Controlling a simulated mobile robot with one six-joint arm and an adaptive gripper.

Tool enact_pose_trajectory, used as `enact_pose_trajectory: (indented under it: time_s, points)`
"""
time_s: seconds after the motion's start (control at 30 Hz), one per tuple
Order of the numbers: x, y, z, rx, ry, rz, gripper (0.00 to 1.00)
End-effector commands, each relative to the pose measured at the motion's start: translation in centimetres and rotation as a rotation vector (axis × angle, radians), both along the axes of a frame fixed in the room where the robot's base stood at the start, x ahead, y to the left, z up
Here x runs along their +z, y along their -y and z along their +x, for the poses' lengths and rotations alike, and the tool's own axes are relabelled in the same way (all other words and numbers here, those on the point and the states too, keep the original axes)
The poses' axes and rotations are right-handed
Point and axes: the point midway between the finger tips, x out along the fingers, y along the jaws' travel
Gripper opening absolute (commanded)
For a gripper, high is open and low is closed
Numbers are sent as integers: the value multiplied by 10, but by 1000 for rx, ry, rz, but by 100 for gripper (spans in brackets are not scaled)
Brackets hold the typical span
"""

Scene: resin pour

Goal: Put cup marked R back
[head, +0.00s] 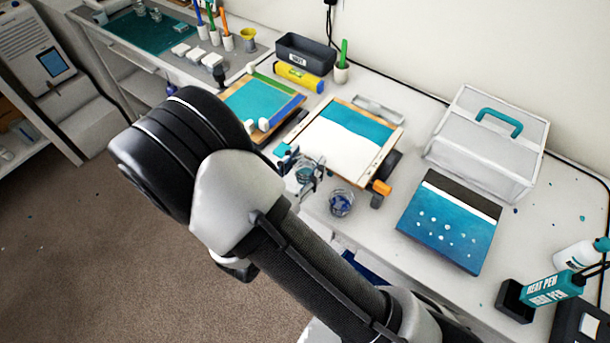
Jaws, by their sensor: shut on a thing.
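My gripper (310,178) shows near the front edge of the white worktable (395,224), partly hidden behind my arm. It is shut on a clear cup (304,172) with some teal in it. A second clear cup (341,203) with dark blue in it stands on the table just right of and nearer than the gripper. I cannot read an R on either cup, so I cannot tell which one is marked R. I also cannot tell whether the held cup touches the table.
A white and teal panel (345,138) lies behind the gripper. A teal board (250,104) is to its left, and a blue panel (446,222) to its right. A clear case with a teal handle (490,140) stands at the back right. A HEAT PEN bottle (553,288) is at far right.

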Motion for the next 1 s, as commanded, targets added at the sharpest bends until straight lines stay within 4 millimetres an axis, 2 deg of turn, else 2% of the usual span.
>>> enact_pose_trajectory:
  time_s: [0.23,0.63,0.67,0.8,1.0]
  points:
    - [-38,0,0,0,-2,-3,23]
    - [-43,0,0,0,-1,-1,23]
    - [-43,0,0,0,-1,0,48]
    - [-42,0,0,0,-1,0,55]
    - [-42,0,0,0,-1,0,55]
